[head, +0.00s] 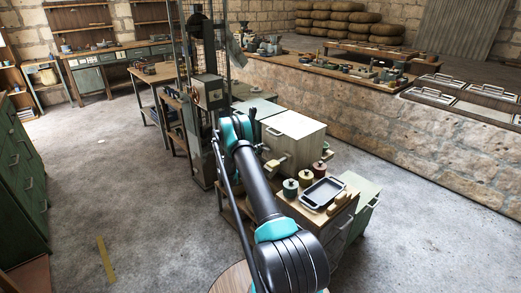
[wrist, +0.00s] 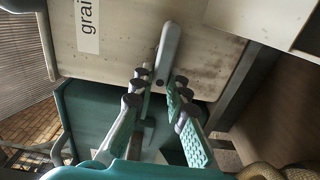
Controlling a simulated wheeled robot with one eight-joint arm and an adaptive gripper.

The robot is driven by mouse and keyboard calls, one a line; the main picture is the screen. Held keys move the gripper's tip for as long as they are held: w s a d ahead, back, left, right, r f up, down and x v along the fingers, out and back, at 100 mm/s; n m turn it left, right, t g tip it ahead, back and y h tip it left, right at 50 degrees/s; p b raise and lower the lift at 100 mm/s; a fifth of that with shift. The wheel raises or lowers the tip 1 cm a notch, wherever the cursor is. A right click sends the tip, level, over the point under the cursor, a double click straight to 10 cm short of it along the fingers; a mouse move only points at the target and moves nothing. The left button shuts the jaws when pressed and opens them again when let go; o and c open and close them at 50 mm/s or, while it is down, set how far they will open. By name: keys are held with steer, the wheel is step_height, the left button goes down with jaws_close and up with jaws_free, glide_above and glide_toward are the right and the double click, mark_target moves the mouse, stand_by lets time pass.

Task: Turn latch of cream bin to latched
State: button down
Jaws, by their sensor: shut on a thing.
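The cream bin (wrist: 115,55) fills the upper part of the wrist view, with a white label (wrist: 88,25) partly cut off that reads "grai". A grey bar-shaped latch (wrist: 168,50) lies on its face, tilted in the picture. My gripper (wrist: 157,104) has its two green padded fingers on either side of the latch's lower end and is shut on it. In the head view the cream bin (head: 296,128) stands just right of my arm. My gripper cannot be made out there, so the latch's exact angle on the bin is hard to tell.
A low cabinet in front of the bin carries several lidded pots (head: 290,187) and a dark tray (head: 322,192). A tall machine (head: 205,100) stands left of my arm. A stone wall (head: 420,140) runs along the right. The floor at left is mostly clear.

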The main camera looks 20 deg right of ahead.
steer(key=shift+a, duration=0.1)
steer(key=c, duration=1.5)
jaws_free()
steer(key=v, duration=1.2)
steer(key=shift+r, duration=0.15)
